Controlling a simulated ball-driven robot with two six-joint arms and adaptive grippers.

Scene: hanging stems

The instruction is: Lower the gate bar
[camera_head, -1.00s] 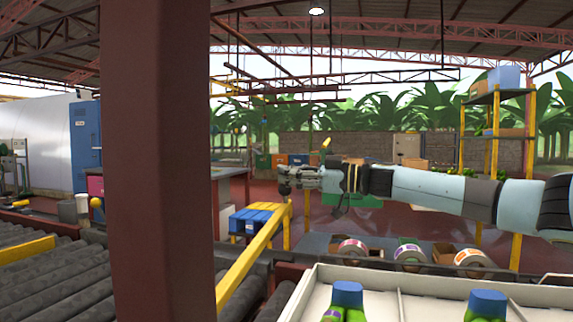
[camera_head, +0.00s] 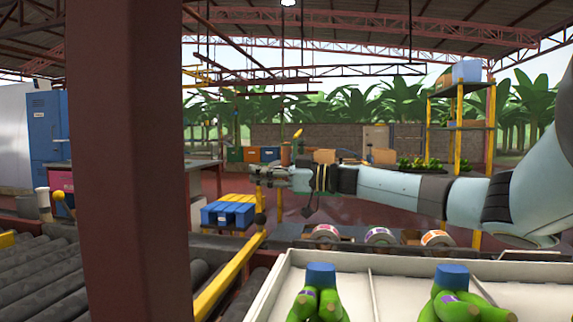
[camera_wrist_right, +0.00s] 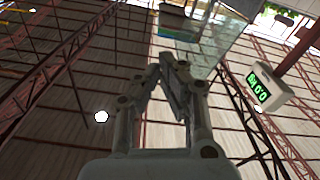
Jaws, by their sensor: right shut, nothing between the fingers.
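The gate bar (camera_head: 230,276) is a long yellow bar rising from the lower left of the head view, beside the rollers. A dark knob (camera_head: 260,218) shows at its far end. My right gripper (camera_head: 257,175) is above that end in the head view, pointing left, with a visible gap between them. It is shut and empty. In the right wrist view, its fingers (camera_wrist_right: 173,62) meet against the roof, and the bar does not show there. My left gripper is not in view.
A dark red post (camera_head: 125,160) stands close at the left. A pale tray (camera_head: 372,290) with green banana bunches is at the front right. Rollers (camera_head: 45,290) fill the lower left. A hanging scale display (camera_wrist_right: 264,87) shows in the right wrist view.

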